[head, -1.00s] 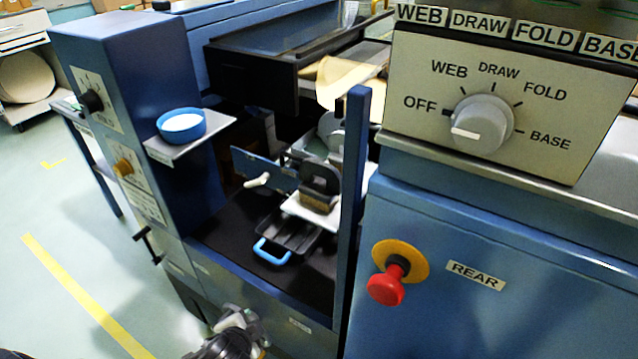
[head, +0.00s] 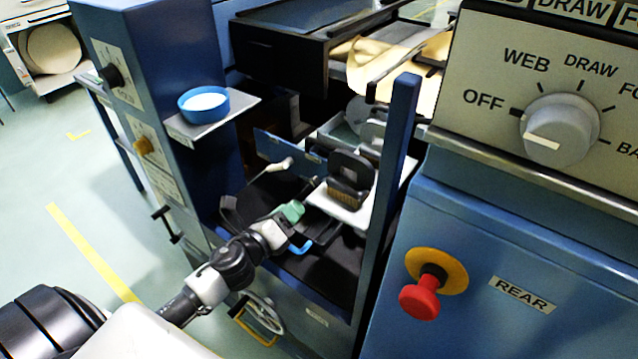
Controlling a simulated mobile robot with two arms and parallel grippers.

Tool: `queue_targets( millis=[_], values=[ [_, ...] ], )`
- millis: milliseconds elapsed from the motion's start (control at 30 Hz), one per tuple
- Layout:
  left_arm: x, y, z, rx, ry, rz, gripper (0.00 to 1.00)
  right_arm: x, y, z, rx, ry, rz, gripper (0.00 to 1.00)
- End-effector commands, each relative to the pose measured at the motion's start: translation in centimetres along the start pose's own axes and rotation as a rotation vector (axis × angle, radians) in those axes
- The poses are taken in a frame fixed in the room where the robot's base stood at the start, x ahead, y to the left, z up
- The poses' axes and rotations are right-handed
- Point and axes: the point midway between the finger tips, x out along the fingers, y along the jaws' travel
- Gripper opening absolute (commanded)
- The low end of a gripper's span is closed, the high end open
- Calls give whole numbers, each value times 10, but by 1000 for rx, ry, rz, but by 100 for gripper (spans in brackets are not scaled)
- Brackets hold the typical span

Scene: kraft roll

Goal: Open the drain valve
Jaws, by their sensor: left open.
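No part reads clearly as the drain valve, and I cannot tell which control it is. A handwheel (head: 262,318) with a yellow part sits low on the machine's front, partly behind my left arm. A black T-shaped handle (head: 166,224) sticks out of the blue column's side. A small white lever (head: 283,165) shows at a blue plate inside the bay. My left gripper (head: 266,214) is open and reaches over the bay's front edge, by the dark tray with a blue handle (head: 302,247). It appears empty; contact with the tray cannot be told. My right gripper is out of view.
A blue bowl (head: 204,104) stands on a small shelf (head: 240,103) above the bay. A blue post (head: 391,190) bounds the bay on the right. A red emergency button (head: 420,300) and a selector knob (head: 560,130) are farther right. The floor at left is clear.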

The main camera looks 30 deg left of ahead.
Motion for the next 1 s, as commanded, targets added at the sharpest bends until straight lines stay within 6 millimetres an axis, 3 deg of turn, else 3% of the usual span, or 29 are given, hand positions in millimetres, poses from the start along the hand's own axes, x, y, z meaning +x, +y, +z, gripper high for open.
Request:
queue_targets(
  millis=[167,600,1000],
  values=[
    [19,-2,2,14,2,-10,42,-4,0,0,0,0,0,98],
    [95,-2,0,8,1,-5,42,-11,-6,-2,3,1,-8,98],
    [107,-1,-1,8,3,-5,42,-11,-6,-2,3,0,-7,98]
  ],
)
